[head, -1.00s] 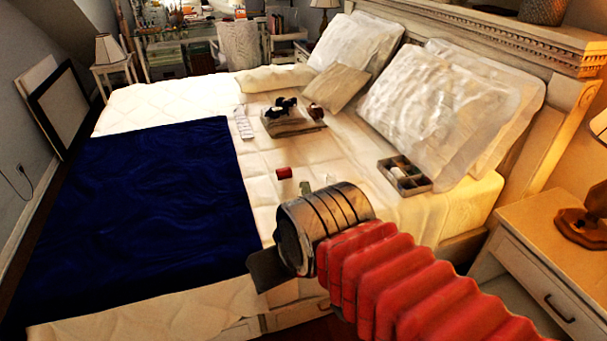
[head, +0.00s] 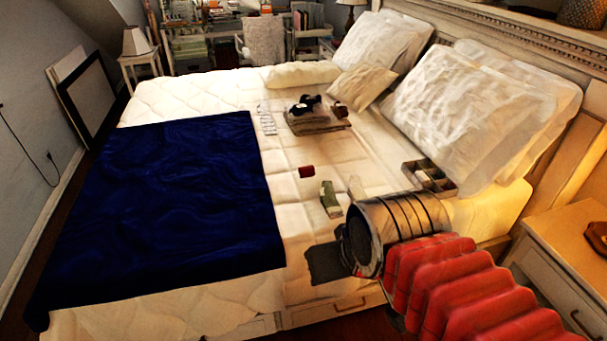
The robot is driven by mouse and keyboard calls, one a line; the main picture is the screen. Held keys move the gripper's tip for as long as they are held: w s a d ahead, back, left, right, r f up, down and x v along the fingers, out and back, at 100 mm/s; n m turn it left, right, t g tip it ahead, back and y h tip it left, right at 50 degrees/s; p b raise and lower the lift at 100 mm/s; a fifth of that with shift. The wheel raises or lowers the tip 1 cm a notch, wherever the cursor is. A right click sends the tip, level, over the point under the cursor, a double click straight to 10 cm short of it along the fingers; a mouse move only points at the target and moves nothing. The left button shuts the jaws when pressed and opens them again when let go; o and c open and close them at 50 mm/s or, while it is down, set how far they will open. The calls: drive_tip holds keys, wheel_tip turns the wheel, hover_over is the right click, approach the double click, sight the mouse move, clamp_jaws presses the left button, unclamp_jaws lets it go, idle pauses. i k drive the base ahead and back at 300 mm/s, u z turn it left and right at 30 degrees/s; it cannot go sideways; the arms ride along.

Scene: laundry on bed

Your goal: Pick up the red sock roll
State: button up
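A small dark red roll (head: 306,171), which looks like the red sock roll, lies on the cream bedding near the middle of the bed, in the head view. My gripper (head: 325,262) shows only in part, as a dark flat piece at the end of my arm, low near the bed's front edge. It is nearer the camera than the red roll and apart from it. Whether its fingers are open or shut cannot be made out.
A green item (head: 330,199) lies between the red roll and my arm. A divided box (head: 430,178) sits by the pillows (head: 468,110). A folded grey stack (head: 316,121) with dark items lies farther back. A dark blue blanket (head: 160,205) covers the left.

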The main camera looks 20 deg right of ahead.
sight(307, 172)
drive_tip(key=z, duration=0.1)
drive_tip(key=i, duration=1)
drive_tip(key=u, duration=0.05)
